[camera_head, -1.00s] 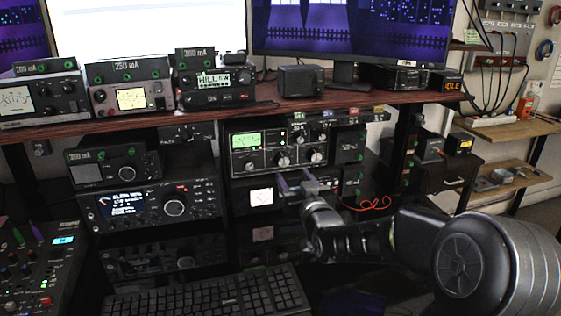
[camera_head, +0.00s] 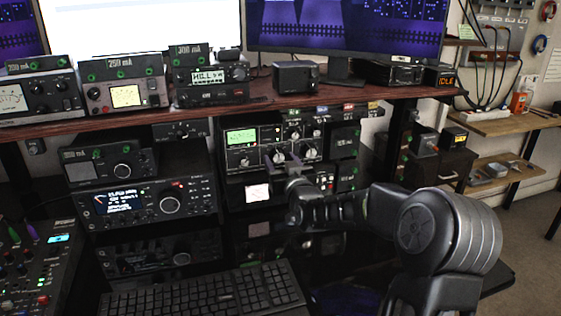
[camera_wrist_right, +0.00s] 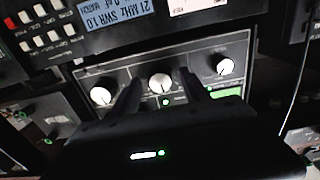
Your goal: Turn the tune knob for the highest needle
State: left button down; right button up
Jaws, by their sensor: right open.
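The tuner (camera_head: 262,134) is a dark box on the shelf under the desk top, with a green-lit meter (camera_head: 241,136) and a row of white-capped knobs. Its middle knob (camera_head: 278,155) is just behind my right gripper (camera_head: 285,166) in the head view. In the right wrist view the middle knob (camera_wrist_right: 160,83) shows between the two dark fingers of my right gripper (camera_wrist_right: 160,95), which is open. I cannot tell whether the fingers touch it. The other knobs sit to its left (camera_wrist_right: 100,95) and right (camera_wrist_right: 222,65). The meter needle is too small to read. My left gripper is out of view.
A radio (camera_head: 150,203) with a blue display stands left of the tuner. A keyboard (camera_head: 205,296) lies in front. The wooden desk top (camera_head: 150,118) runs close above the tuner. More boxes sit below and to the right of it.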

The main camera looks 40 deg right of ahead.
jog(key=shift+c, duration=0.2)
grip_shut()
jog(key=m+b, duration=0.1)
jog(key=b, duration=0.1)
jog(key=m+b, duration=0.2)
jog(key=b, duration=0.1)
jog(key=shift+a+f, duration=0.1)
jog(key=shift+f, duration=0.15)
jog(key=shift+r+m, duration=0.1)
jog(key=shift+m, duration=0.3)
jog(key=shift+r, duration=0.15)
jog(key=shift+o, duration=0.2)
grip_release()
